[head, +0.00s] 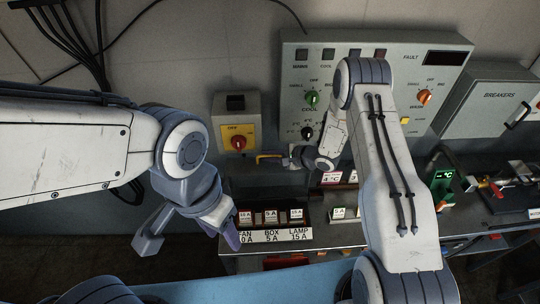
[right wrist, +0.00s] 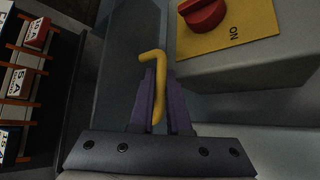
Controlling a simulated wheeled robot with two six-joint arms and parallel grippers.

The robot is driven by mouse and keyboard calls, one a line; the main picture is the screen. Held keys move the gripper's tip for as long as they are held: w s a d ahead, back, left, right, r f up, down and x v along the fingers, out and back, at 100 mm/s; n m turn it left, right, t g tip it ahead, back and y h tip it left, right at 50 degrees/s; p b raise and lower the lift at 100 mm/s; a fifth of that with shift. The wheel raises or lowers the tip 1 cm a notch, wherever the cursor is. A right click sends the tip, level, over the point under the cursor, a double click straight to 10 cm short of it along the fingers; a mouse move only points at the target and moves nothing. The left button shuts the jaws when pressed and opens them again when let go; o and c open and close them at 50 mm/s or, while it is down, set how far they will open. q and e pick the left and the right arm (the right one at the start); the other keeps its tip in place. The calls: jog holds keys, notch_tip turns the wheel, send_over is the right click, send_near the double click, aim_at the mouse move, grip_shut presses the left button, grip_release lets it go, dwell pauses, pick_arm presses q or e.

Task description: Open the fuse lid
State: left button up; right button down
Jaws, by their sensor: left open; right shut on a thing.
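My right gripper (head: 290,159) is shut on a yellow bent handle (head: 268,157), just below and right of the yellow-faced switch box. In the right wrist view the handle (right wrist: 153,57) stands between the two purple jaws (right wrist: 159,100), its bent end sticking out past them. A plain grey panel (right wrist: 125,60) lies behind the handle, beside the fuse rack; it may be the fuse lid, but I cannot tell how the handle joins it. The labelled fuses (head: 271,216) are uncovered in their rack. My left gripper (head: 190,238) is open and empty, left of the rack.
The switch box (head: 237,138) with a red knob is close to my right gripper. The control panel (head: 375,60) is above, partly hidden by my right arm. A breaker box (head: 495,97) and a bench (head: 460,225) with tools are at the right. Black cables hang at upper left.

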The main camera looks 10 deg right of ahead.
jog(key=c, duration=0.9)
grip_release()
jog(key=shift+s, duration=0.1)
jog(key=b+v, duration=0.2)
jog(key=v, duration=0.7)
jog(key=shift+d+r, duration=0.2)
jog(key=shift+d, duration=0.1)
jog(key=shift+s+d+r+b, duration=0.25)
jog(key=shift+b, duration=0.05)
jog(key=shift+a, duration=0.1)
